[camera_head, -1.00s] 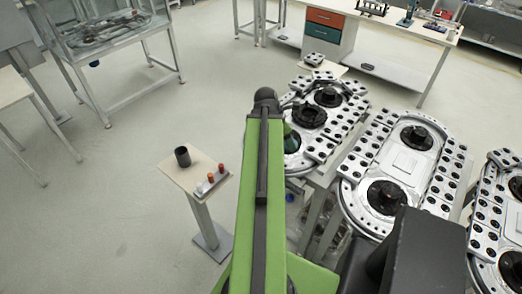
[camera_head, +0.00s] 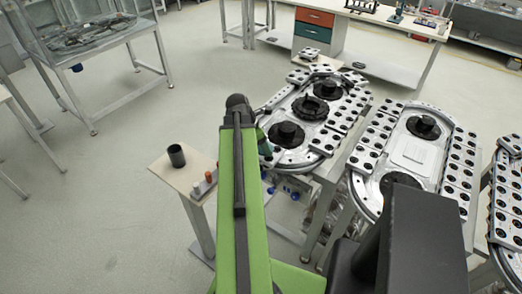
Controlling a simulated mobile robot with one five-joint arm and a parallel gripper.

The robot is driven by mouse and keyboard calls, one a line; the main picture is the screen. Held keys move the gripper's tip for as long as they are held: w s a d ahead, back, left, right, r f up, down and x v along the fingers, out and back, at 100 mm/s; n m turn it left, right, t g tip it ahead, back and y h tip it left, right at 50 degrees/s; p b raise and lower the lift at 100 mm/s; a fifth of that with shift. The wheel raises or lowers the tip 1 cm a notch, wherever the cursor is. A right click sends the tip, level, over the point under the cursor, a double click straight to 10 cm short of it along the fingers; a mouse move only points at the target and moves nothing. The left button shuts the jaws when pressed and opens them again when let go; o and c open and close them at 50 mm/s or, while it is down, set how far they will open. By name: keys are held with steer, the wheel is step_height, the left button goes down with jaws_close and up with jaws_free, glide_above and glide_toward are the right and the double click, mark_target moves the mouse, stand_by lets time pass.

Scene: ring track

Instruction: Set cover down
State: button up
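The nearest ring track (camera_head: 296,158) is a silver oval plate on a stand, right of my arm. Three round black covers sit on it: a far one (camera_head: 328,88), a middle one (camera_head: 309,108) and a near one (camera_head: 286,134). I cannot tell which one the task means. My green arm reaches forward, left of the track. A dark greenish part of my gripper (camera_head: 265,147) shows just past the arm, at the track's near left edge and apart from the near cover. Its fingertips are hidden, so I cannot tell whether it is open or holds anything.
A small side table (camera_head: 186,178) on the left carries a black cup (camera_head: 176,155) and several small red and white pieces. A second track (camera_head: 410,150) stands to the right. A workbench with drawers (camera_head: 314,31) is behind.

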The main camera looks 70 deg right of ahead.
steer(key=shift+r, duration=0.15)
steer(key=shift+f, duration=0.2)
steer(key=o, duration=1.4)
steer(key=shift+c, duration=0.2)
steer(key=shift+s+r, duration=0.1)
steer(key=shift+a+r+p, duration=0.1)
steer(key=shift+r+p, duration=0.45)
steer(key=p+v, duration=1)
steer(key=v, duration=0.1)
steer(key=shift+a, duration=0.1)
